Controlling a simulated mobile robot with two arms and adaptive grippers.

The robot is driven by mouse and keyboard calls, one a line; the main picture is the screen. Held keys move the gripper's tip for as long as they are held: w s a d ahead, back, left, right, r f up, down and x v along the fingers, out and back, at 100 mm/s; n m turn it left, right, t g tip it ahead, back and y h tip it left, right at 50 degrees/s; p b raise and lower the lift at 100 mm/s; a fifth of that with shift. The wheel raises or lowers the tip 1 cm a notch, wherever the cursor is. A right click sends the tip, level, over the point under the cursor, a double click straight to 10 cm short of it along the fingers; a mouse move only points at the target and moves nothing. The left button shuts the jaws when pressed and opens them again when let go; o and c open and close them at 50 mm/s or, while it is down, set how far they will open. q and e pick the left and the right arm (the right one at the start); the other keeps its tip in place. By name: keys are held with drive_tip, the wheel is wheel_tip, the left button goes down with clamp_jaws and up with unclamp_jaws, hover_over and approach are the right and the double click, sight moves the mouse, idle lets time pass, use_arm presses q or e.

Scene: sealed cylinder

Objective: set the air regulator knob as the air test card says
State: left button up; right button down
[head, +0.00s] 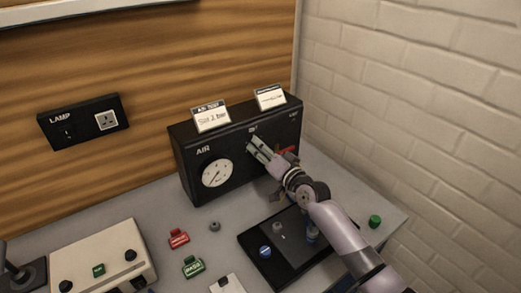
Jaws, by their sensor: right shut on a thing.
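The black air box (190,172) stands at the back of the bench. Its face carries the word AIR and a round white gauge (217,173) with a dark needle; the exact reading is too small to tell. The air test card (211,117) stands on top at the left and appears to read "Set 2 bar". My right gripper (254,146) reaches the upper middle of the box face, right of the gauge. It is shut on the regulator knob, which its fingers hide. My left gripper is not in view.
A second white card (270,97) stands on the box. A red part (288,151) shows beside my right gripper. A black tray (260,268) with small knobs lies under my right arm. Red (178,239) and green (193,267) tags and a beige control box (103,255) stand at the left front.

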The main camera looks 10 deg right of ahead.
drive_tip(key=m, duration=0.6)
drive_tip(key=shift+f+m, duration=0.15)
drive_tip(key=shift+m, duration=0.15)
idle(0.5)
drive_tip(key=c, duration=1.3)
unclamp_jaws()
drive_tip(key=shift+d, duration=0.1)
drive_tip(key=v, duration=1.2)
